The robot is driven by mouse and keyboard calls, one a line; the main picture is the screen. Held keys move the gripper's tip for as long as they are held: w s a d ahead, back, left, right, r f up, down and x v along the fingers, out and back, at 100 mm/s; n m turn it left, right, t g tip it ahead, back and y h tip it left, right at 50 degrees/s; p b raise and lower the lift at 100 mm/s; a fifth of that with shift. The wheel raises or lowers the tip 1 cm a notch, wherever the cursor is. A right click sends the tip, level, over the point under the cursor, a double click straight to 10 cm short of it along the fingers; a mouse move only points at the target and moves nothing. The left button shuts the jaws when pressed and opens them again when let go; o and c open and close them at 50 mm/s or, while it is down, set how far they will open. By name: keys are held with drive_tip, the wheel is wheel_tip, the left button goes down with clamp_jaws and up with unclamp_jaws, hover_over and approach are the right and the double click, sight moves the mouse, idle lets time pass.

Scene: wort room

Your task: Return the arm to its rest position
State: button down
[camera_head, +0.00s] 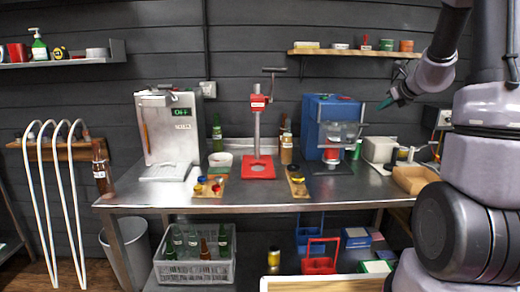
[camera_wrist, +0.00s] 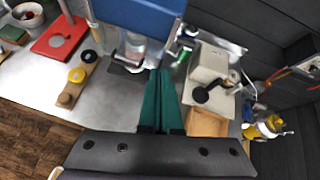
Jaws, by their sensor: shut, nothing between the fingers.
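My arm comes in from the upper right of the head view. The gripper appears clear of the blue machine (camera_head: 318,112) and of the metal table (camera_head: 240,195) below it.
On the table stand a white machine (camera_head: 165,130), a red stand (camera_head: 258,168) with a lever, wooden holders and a beige box (camera_head: 378,149). A wooden tray (camera_head: 415,179) lies at the right. A shelf (camera_head: 350,53) hangs behind. A grey crate (camera_head: 190,270) of bottles sits below.

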drive_tip(key=s+a+r+n+g+y, duration=0.1)
drive_tip(key=s+a+r+n+y, duration=0.1)
drive_tip(key=s+a+r+n, duration=0.5)
drive_tip(key=s+a+r+n+g+y, duration=0.1)
drive_tip(key=s+a+r+n+y, duration=0.1)
drive_tip(key=s+a+n, duration=0.75)
drive_tip(key=s+a+f+n+g+h, duration=0.1)
drive_tip(key=s+n+h, duration=0.2)
drive_tip(key=s+n, duration=0.9)
drive_tip(key=s, duration=0.4)
drive_tip(key=shift+s+a+g+h, duration=0.2)
drive_tip(key=shift+a+g+h, duration=0.15)
drive_tip(key=shift+g+h, duration=0.05)
